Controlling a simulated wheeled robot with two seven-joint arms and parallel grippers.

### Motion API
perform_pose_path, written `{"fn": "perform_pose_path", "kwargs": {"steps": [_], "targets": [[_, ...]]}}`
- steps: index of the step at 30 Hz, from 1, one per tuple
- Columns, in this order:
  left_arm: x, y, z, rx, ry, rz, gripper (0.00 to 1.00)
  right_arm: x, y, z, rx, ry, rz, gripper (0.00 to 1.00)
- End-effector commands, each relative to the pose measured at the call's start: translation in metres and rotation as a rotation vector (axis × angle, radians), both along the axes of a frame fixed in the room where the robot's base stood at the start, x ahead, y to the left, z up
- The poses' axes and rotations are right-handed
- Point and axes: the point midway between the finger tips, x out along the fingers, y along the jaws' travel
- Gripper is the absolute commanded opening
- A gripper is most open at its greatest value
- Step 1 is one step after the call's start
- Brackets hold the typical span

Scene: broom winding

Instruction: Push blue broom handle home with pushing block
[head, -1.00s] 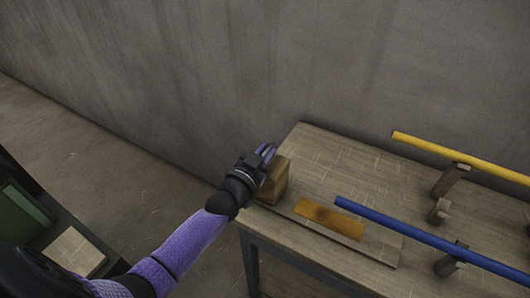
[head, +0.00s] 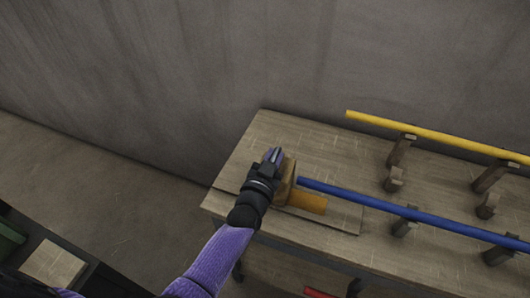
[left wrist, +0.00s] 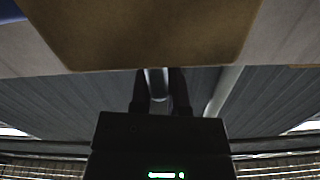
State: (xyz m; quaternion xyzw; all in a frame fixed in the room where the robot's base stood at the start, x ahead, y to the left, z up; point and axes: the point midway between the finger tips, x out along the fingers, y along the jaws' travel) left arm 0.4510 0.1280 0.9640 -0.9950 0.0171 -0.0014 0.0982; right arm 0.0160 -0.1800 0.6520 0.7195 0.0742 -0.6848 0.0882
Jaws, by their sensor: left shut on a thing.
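The blue broom handle (head: 400,211) lies on short brown supports over the table, its left end toward my left gripper. My left gripper (head: 273,157) is shut on the brown pushing block (head: 287,183) at that end of the handle. The block's face is beside the handle's end; I cannot tell whether they touch. In the left wrist view the block (left wrist: 150,30) fills the upper middle, above the gripper fingers (left wrist: 158,92). My right gripper is not in view.
A yellow handle (head: 430,134) lies on supports (head: 398,150) farther back. An orange patch (head: 307,202) lies on the board by the block. The wooden table (head: 262,125) has a bare back left corner; a grey wall (head: 200,80) stands behind. A red thing (head: 318,293) shows low down.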

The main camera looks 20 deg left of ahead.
Motion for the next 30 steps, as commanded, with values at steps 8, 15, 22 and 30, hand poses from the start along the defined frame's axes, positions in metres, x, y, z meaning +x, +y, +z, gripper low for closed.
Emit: {"fn": "perform_pose_path", "kwargs": {"steps": [8,15,22,30], "targets": [[-0.001,0.001,-0.002,0.001,0.004,0.001,0.35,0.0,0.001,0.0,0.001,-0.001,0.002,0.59],[0.0,0.001,-0.001,0.001,0.002,0.001,0.55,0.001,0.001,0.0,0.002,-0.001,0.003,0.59],[-0.017,0.002,0.001,0.001,0.002,0.001,0.55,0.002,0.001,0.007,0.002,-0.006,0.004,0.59],[-0.076,0.004,0.001,0.002,0.003,0.002,0.55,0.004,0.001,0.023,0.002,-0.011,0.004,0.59]]}}
